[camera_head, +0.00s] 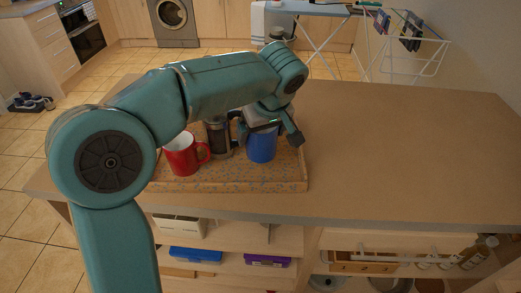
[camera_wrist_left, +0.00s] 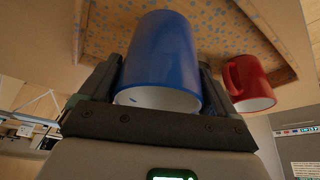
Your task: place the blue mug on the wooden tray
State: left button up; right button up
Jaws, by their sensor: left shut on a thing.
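The blue mug (camera_head: 262,147) is at the right part of the tray (camera_head: 235,184), whose surface is speckled tan and blue. My left gripper (camera_head: 270,124) is shut on the mug near its top. The left wrist view shows the blue mug (camera_wrist_left: 163,60) between the two fingers (camera_wrist_left: 160,90), its white inside facing the camera. The mug looks upright over the tray's surface; I cannot tell whether its base touches it. The speckled tray (camera_wrist_left: 215,25) shows behind it. My right gripper is not in view.
A red mug (camera_head: 181,156) stands on the tray's left part, also in the wrist view (camera_wrist_left: 246,82). A dark press pot (camera_head: 218,140) stands between the mugs, partly behind my arm. The countertop (camera_head: 400,150) right of the tray is clear. Shelves with boxes are below.

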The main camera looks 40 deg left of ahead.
pick_arm(q)
notch_tip(320, 180, down, 5)
jog(key=shift+r+b, duration=0.1)
jog(key=shift+b, duration=0.25)
jog(key=shift+s+r, duration=0.1)
jog(key=shift+f, duration=0.3)
jog(key=o, duration=1)
jog(key=shift+r, duration=0.4)
jog(key=shift+d+r, duration=0.15)
jog(key=shift+r, duration=0.15)
jog(key=p+v, duration=0.1)
jog(key=v, duration=1)
jog(key=shift+p, duration=0.3)
